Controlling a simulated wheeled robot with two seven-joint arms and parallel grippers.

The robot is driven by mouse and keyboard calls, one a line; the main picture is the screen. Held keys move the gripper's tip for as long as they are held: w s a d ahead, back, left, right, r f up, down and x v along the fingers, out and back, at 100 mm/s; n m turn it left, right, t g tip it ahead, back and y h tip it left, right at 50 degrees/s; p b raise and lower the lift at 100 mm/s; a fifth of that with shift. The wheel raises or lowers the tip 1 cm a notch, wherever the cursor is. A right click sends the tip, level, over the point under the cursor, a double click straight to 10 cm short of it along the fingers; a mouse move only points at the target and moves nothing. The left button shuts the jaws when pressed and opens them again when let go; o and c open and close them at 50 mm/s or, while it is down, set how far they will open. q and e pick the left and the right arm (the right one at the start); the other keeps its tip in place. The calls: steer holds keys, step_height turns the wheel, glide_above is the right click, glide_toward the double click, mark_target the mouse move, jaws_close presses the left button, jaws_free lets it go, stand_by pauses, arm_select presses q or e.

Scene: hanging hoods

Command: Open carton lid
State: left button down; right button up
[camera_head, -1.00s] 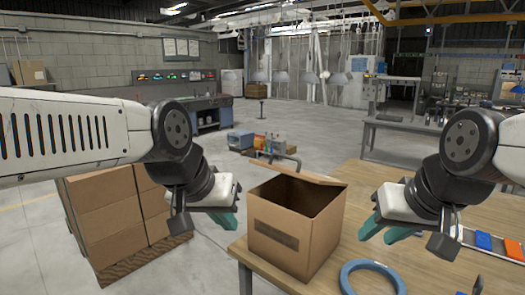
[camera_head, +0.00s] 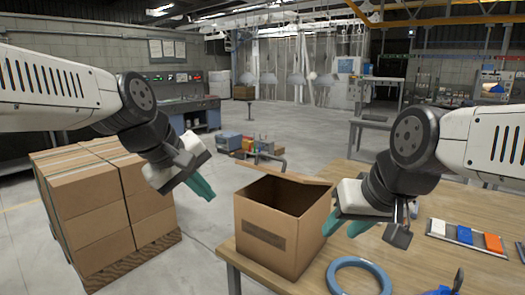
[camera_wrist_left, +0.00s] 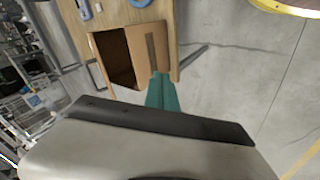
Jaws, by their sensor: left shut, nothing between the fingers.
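The brown cardboard carton (camera_head: 265,236) stands upright on the near-left part of the wooden table. Its top is open onto a dark interior, and a flap (camera_head: 305,179) sticks out along the far edge. My left gripper (camera_head: 202,189) is shut and empty, left of the carton and apart from it. In the left wrist view, its teal fingers (camera_wrist_left: 162,92) are together below the carton (camera_wrist_left: 150,48). My right gripper (camera_head: 346,226) is open beside the carton's right side; whether it touches cannot be told.
A tray with blue and orange blocks (camera_head: 464,236) lies to the right. Stacked cartons (camera_head: 88,205) stand on a pallet at the left. Floor shows between stack and table.

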arm_select(q)
steer(key=w+d+r+n+h, duration=0.1)
steer(key=w+d+r+n, duration=0.15)
steer(key=w+n, duration=0.85)
steer(key=w+d+r+n, duration=0.2)
steer(key=w+d+n, duration=0.1)
steer(key=w+n, duration=0.8)
steer(key=shift+t, duration=0.3)
steer(key=w+d+f, duration=0.1)
steer(key=w+d, duration=0.1)
steer(key=w+d+f, duration=0.1)
steer(key=w+f, duration=0.1)
steer(key=w, duration=0.1)
steer(key=w+d+f, duration=0.2)
steer(key=w, duration=0.1)
steer(key=shift+d+f, duration=0.15)
steer(key=shift+d, duration=0.2)
steer(key=shift+w+d+r, duration=0.15)
steer(key=shift+w+r, duration=0.1)
steer(key=shift+r, duration=0.2)
